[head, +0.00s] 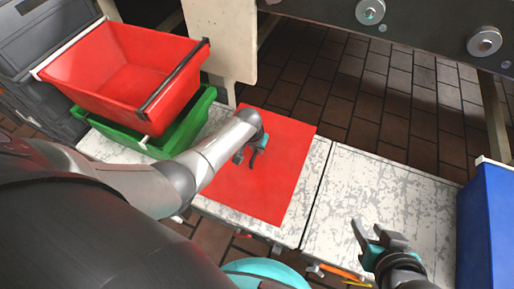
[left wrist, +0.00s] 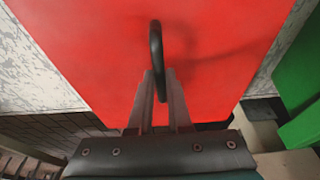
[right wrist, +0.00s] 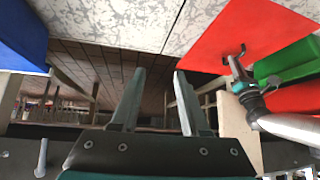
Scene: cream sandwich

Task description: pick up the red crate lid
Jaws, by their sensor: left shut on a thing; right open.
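The red crate lid (head: 281,172) lies flat on the worn white table, right of the crates. It fills much of the left wrist view (left wrist: 215,60) and shows at the upper right of the right wrist view (right wrist: 240,30). A dark curved handle (left wrist: 156,50) stands up from the lid. My left gripper (head: 250,158) is over the lid and shut on this handle; its fingers (left wrist: 154,95) meet around the handle's near part. My right gripper (head: 372,240) is open and empty over the right part of the table, apart from the lid.
A red crate (head: 125,65) sits in a green crate (head: 185,125) at the left. A blue crate (head: 488,215) stands at the right edge. The white table (head: 385,190) between lid and blue crate is mostly clear. A cream post (head: 228,40) rises behind the lid.

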